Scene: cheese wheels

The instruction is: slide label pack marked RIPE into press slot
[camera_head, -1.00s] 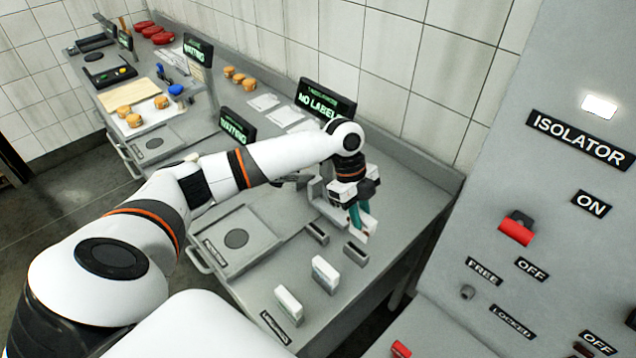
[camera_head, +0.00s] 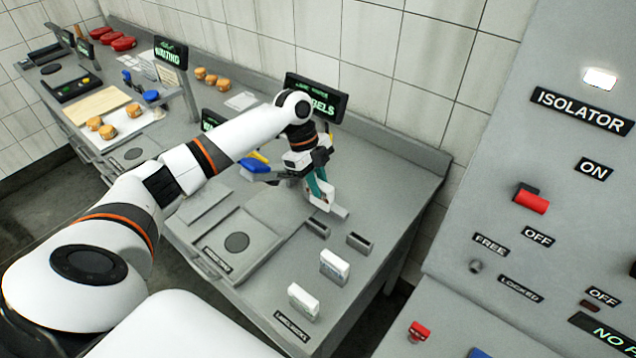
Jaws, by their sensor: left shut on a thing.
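My left gripper (camera_head: 319,188), with teal fingers, is shut on a small white label pack (camera_head: 321,204) with a reddish mark. It holds the pack low over the bench, close to a light grey block-like fitting (camera_head: 340,212). I cannot tell whether they touch. The pack's wording is hidden or too small to read, and no press slot can be made out clearly behind the arm. Two other white packs stand upright on the front of the bench, one (camera_head: 334,266) behind the other (camera_head: 304,300). My right gripper is not in view.
Two small dark-topped holders (camera_head: 317,227) (camera_head: 360,243) stand in front of the gripper. A display (camera_head: 327,103) reading "...BELS" is partly covered by my arm. A blue and yellow item (camera_head: 254,165) lies behind the arm. The isolator panel (camera_head: 560,130) rises at right.

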